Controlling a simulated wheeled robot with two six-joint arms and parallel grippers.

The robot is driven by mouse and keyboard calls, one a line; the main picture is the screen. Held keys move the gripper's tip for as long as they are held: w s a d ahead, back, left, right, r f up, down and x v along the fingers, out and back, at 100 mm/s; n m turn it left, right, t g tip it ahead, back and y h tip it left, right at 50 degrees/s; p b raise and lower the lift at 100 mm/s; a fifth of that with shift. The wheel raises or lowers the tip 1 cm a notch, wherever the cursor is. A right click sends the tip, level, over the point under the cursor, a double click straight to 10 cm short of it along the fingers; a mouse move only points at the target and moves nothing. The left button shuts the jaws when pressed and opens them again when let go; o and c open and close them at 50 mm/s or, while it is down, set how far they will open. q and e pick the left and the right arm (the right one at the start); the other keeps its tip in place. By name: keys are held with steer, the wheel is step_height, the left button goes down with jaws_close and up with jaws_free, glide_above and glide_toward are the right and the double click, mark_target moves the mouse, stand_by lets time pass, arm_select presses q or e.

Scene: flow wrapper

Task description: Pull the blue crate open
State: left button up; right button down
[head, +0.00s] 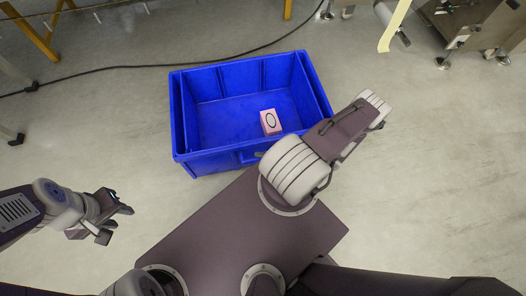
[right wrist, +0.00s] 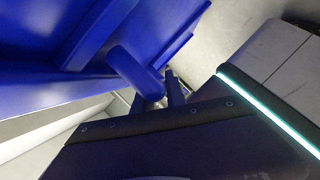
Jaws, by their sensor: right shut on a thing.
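The blue crate (head: 212,160) stands on the floor in front of me in the head view, its open top facing up. A small pink box (head: 270,122) with a dark ring mark lies inside, near the front wall. In the right wrist view, the crate's blue wall (right wrist: 50,90) fills the upper left, and a rounded blue handle (right wrist: 135,72) sticks out of it. My right gripper (right wrist: 172,88) is shut on the handle, its fingers partly hidden behind it. In the head view my right arm hides this gripper. My left gripper (head: 115,222) is open and empty, left of my base and apart from the crate.
A black cable (head: 140,67) runs across the floor behind the crate. Yellow frame legs (head: 38,38) stand at the back left, and metal machine parts (head: 465,35) at the back right. The floor left and right of the crate is clear.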

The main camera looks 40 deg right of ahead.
steer(key=shift+d+f, duration=0.1)
steer(key=shift+d, duration=0.05)
steer(key=c, duration=1.4)
jaws_free()
steer(key=shift+o, duration=0.2)
steer(key=p+v, duration=0.2)
steer(key=v, duration=0.7)
